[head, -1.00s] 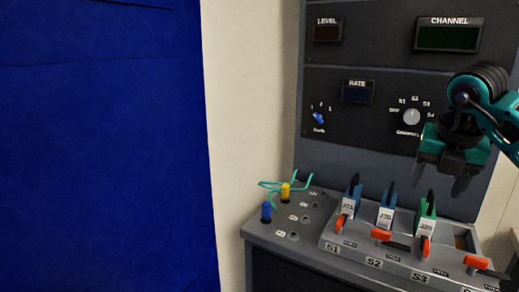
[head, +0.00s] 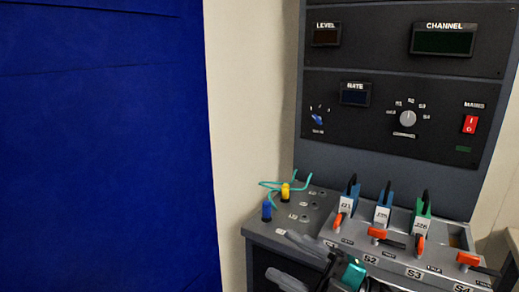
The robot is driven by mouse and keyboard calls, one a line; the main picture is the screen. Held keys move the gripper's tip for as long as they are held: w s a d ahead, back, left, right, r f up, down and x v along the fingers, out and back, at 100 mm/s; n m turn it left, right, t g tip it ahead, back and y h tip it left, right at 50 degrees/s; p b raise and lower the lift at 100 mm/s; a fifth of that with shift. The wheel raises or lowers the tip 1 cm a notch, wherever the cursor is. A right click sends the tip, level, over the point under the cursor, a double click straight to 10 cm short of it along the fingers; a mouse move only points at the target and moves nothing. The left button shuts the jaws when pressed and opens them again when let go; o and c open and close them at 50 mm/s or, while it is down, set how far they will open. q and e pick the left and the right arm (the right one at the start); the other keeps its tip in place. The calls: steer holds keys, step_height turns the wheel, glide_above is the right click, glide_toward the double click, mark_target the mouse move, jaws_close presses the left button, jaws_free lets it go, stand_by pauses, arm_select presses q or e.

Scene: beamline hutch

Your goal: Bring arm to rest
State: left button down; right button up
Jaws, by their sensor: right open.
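My right gripper (head: 278,256) is low in the head view, in front of the grey console. Its two dark fingers point left and stand apart, with nothing seen between them. The teal wrist part (head: 354,272) is at the bottom edge, and the rest of the arm is mostly out of view. The gripper covers part of the console's front edge near the S1 and S2 labels. I cannot tell whether it touches the console. My left gripper is not in view.
Blue and green modules with orange levers (head: 377,234) stand in the sloped slot block (head: 395,259). Blue (head: 267,211) and yellow (head: 285,193) plugs with teal leads are at left. The upright panel (head: 447,88) has dials, displays and a red mains switch (head: 470,124). A blue curtain (head: 105,150) hangs left.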

steer(key=s+d+f+m+t+h, duration=0.1)
steer(key=d+f+m+t+h, duration=0.35)
steer(key=f+m+h, duration=0.35)
steer(key=s+d+f+m+t+h, duration=0.25)
steer(key=d+f+m+h, duration=0.3)
steer(key=f+m, duration=0.4)
steer(key=s+d+f+m+g+h, duration=0.2)
steer(key=s+f+m+g+h, duration=0.2)
steer(key=s+f, duration=0.6)
steer(key=shift+s+d+f+m+g+p, duration=0.25)
steer(key=shift+f+m+g, duration=0.3)
steer(key=shift+m, duration=0.4)
steer(key=shift+w, duration=0.15)
steer(key=shift+c, duration=0.2)
